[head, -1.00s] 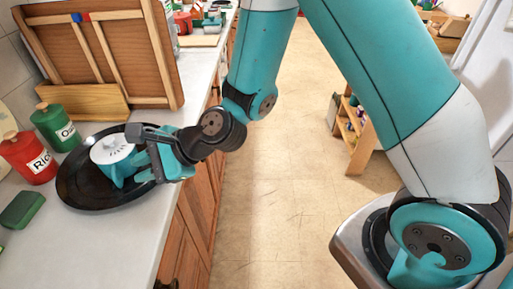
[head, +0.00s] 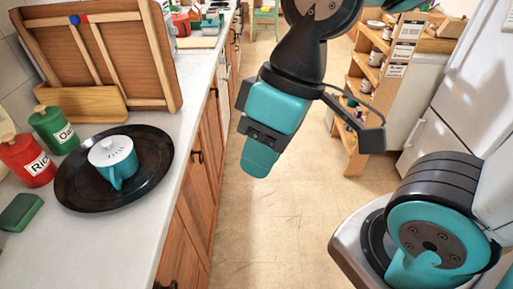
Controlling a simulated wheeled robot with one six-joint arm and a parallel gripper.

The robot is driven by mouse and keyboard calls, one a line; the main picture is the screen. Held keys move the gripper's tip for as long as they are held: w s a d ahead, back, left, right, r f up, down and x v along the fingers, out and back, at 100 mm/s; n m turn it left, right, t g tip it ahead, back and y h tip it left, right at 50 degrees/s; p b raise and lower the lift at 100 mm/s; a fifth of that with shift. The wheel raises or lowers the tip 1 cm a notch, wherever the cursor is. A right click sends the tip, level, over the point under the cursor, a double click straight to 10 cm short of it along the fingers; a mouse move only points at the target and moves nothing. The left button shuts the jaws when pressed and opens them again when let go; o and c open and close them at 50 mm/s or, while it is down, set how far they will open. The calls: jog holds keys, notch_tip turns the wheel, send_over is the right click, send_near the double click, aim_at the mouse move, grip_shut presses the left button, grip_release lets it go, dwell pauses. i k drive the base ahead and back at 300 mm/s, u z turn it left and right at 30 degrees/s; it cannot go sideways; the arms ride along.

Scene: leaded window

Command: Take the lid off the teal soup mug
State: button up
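The teal soup mug (head: 123,167) stands upright on a round black tray (head: 82,197) on the counter at left. Its white lid (head: 108,152), with dark marks and a small knob, sits on top of the mug. The mug's handle points toward the front of the picture. My gripper (head: 258,163) is over the floor, well to the right of the mug and apart from it, pointing downward. I see it side-on, so the gap between its fingers is hidden. No object shows in it.
A red canister (head: 28,160) and a green canister (head: 54,130) stand left of the tray. A green block (head: 20,212) lies in front of them. A wooden frame (head: 100,55) stands behind. The counter's right edge borders open floor. A wooden shelf (head: 357,150) stands farther right.

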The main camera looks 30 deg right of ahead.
aim_at(111, 150)
jog(key=z, duration=0.15)
jog(key=i, duration=0.5)
jog(key=u, duration=1.5)
